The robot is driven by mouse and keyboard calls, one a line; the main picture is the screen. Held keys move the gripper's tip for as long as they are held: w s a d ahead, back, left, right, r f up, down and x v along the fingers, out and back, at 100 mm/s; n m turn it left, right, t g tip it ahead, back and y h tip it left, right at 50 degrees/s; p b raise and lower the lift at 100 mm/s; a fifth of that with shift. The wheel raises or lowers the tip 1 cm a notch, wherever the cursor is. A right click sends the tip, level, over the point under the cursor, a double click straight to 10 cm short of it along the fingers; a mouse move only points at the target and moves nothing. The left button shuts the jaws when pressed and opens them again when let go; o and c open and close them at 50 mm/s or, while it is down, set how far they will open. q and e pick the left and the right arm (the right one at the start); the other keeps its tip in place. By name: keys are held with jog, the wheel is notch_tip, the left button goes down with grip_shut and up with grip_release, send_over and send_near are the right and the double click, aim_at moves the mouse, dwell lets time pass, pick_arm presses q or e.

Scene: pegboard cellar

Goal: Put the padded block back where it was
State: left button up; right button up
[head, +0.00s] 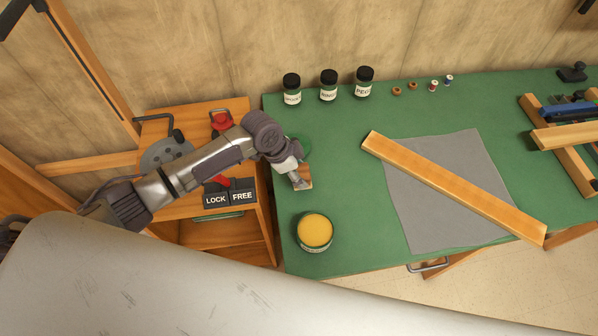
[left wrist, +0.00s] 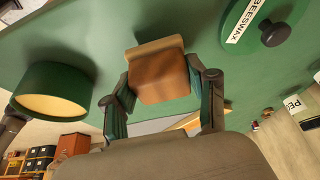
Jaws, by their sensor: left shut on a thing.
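The padded block (head: 305,176) is a small block with a tan layer and a brown layer. It is at the left end of the green bench top (head: 345,190), between the open wax tin and a round green lid. My left gripper (head: 298,181) is shut on it. In the left wrist view the padded block (left wrist: 160,80) sits between the two fingers, one on each side. Whether the block touches the bench or is held just above it, I cannot tell. My right gripper is not in view.
An open tin of yellow wax (head: 315,231) stands in front of the block; a lid marked BEESWAX (left wrist: 272,30) lies behind it. Several dark-capped jars (head: 328,86) line the back. A plank (head: 450,185) crosses a grey cloth (head: 420,215). LOCK and FREE labels (head: 229,194) are left.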

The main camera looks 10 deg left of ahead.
pick_arm(q)
jog(key=shift+f, duration=0.75)
jog(key=shift+f, duration=0.2)
jog(key=o, duration=1.2)
jog(key=shift+r, duration=0.15)
